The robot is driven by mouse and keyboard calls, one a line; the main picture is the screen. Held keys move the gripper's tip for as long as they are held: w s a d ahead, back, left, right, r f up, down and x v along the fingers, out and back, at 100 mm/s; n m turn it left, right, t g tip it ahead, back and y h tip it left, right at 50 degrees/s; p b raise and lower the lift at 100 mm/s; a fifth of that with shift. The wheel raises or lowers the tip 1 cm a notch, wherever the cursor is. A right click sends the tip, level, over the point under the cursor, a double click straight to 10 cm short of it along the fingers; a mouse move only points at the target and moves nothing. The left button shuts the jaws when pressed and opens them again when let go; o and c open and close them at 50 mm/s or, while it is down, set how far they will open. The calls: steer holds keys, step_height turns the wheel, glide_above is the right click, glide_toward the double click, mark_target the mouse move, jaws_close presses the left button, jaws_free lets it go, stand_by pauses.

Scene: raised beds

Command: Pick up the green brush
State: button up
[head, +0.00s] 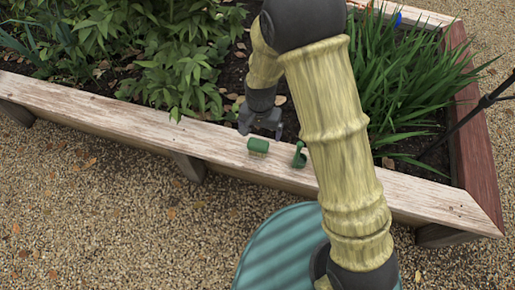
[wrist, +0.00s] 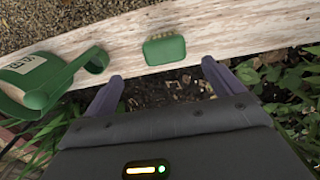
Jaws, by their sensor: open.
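In the wrist view the green brush (wrist: 165,49) shows as a small rounded block on the plank, beyond and between the fingertips. My gripper (head: 261,125) is at the bed's inner side, just behind the brush. In the wrist view my gripper (wrist: 160,75) is open, with its two fingers apart and nothing between them. The fingers do not appear to touch the brush.
A green cup-like thing with a curved handle and a label (wrist: 38,80) is beside the brush; it also shows in the head view (head: 299,155). The wooden rim (head: 100,101) is bare to the left. Leafy plants (head: 150,50) and grassy plants (head: 405,75) fill the bed.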

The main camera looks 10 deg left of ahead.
mark_target(258, 143)
step_height(258, 143, down, 6)
steer(key=shift+s+r+b, duration=0.15)
steer(key=shift+r+b, duration=0.05)
steer(key=shift+b, duration=0.65)
steer(key=f+b, duration=0.1)
steer(key=f, duration=0.2)
steer(key=f+b, duration=0.1)
steer(key=shift+w+a+f+b, duration=0.3)
steer(key=shift+w+f+b, duration=0.05)
steer(key=shift+w+f, duration=0.05)
steer(key=shift+s+a+f, duration=0.1)
steer(key=shift+f, duration=0.1)
steer(key=shift+s+a, duration=0.1)
steer(key=shift+d+r, duration=0.1)
steer(key=shift+d, duration=0.2)
